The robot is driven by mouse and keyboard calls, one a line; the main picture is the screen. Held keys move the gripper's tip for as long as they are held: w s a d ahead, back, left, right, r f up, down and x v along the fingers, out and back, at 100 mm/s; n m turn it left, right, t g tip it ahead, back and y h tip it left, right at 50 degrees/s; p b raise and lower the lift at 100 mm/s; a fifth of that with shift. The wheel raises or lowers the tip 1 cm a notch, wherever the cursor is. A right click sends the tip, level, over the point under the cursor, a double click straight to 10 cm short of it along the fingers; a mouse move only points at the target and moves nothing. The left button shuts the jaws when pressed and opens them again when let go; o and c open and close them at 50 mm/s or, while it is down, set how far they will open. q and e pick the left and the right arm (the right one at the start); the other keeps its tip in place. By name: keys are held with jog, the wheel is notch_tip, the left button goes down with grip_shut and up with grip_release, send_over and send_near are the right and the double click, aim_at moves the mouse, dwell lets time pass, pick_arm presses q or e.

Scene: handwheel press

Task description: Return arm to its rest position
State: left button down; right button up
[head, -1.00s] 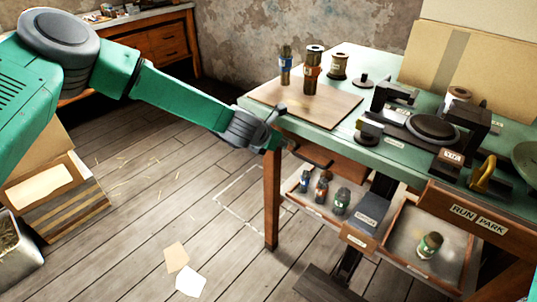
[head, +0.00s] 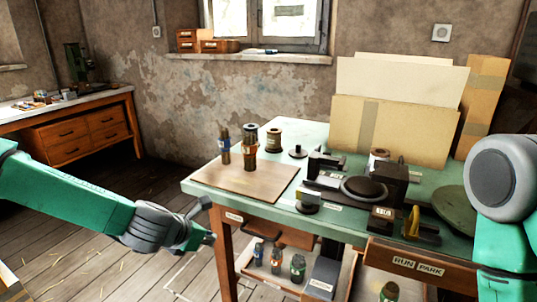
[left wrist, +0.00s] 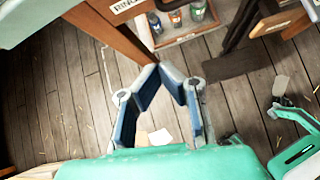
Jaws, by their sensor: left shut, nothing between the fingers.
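My left arm comes in from the left in the head view, and its gripper (head: 206,225) hangs in the air at the left front corner of the green-topped table (head: 330,135). In the left wrist view my left gripper (left wrist: 162,72) has its blue-padded fingers together at the tips, with nothing between them. The floor and a table leg (left wrist: 112,32) lie beyond the fingers. Part of my right arm shows at the right of the head view, but its gripper is not in view.
A press with a black round plate (head: 364,189) stands on the table. A drawer marked RUN and PARK (head: 420,266) is at the front. Open floor (head: 120,262) lies left of the table.

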pick_arm(q)
jog(key=s+d+f+m+g+y, duration=0.1)
jog(key=s+f+m+g, duration=0.1)
jog(key=s+f+m, duration=0.7)
jog(key=s+f+m+g, duration=0.2)
jog(key=s+f+m, duration=0.4)
jog(key=s, duration=0.5)
jog(key=s+a+f+m+g+y, duration=0.1)
jog(key=s+a+m+g, duration=0.1)
jog(key=s+a+m, duration=0.2)
jog(key=s+a+f+m+g+y, duration=0.1)
jog(key=s+a+m, duration=0.4)
jog(key=s+m, duration=0.6)
jog(key=shift+s+a+f+g, duration=0.15)
jog(key=shift+s+f+g, duration=0.35)
jog(key=shift+s, duration=0.65)
